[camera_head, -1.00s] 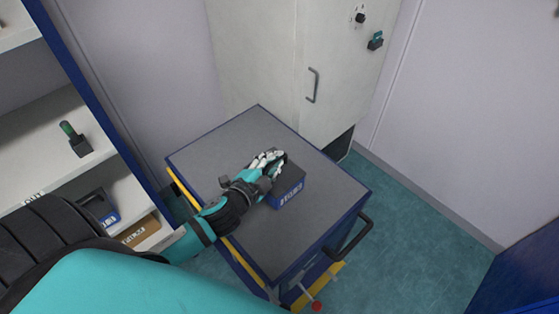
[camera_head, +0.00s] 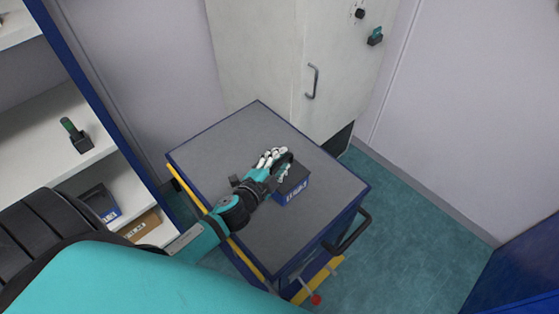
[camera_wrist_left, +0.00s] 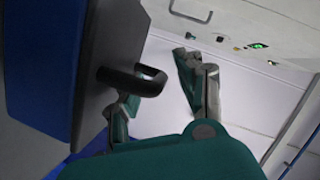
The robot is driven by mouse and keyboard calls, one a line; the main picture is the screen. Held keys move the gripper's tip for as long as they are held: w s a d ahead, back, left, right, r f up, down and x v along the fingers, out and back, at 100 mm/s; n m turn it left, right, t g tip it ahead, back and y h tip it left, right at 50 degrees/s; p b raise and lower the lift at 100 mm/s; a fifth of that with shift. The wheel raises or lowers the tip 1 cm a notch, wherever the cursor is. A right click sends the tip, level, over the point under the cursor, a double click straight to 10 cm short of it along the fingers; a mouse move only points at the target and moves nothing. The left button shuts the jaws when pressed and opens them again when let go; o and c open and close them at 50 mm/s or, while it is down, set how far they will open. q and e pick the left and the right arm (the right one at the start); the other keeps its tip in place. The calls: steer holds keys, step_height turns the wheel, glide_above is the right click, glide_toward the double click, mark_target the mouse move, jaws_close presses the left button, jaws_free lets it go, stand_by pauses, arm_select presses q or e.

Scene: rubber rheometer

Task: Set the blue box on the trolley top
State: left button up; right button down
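The blue box (camera_head: 292,187), with a dark top and a white label, is on the grey top of the trolley (camera_head: 262,239), right of its middle; whether it fully rests there is hard to tell. My left gripper (camera_head: 279,161) is right at the box, on its upper-left side. In the left wrist view the box (camera_wrist_left: 40,70) fills the left side, and its black handle (camera_wrist_left: 140,80) sticks out toward the fingers. The left gripper's fingers (camera_wrist_left: 158,95) are spread apart, one partly behind the handle. My right gripper is not in view.
A white shelf (camera_head: 50,130) at the left holds a green-topped tool (camera_head: 75,136), another blue box (camera_head: 101,203) and a brown box (camera_head: 139,226). A pale cabinet (camera_head: 280,60) stands behind the trolley. The trolley's black handle (camera_head: 350,236) is at its right. Much of its top is bare.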

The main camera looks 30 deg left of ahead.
arm_select(q)
steer(key=shift+s, duration=0.1)
steer(key=shift+s, duration=0.35)
steer(key=b+v, duration=0.2)
steer(key=v, duration=0.9)
steer(key=shift+b, duration=0.3)
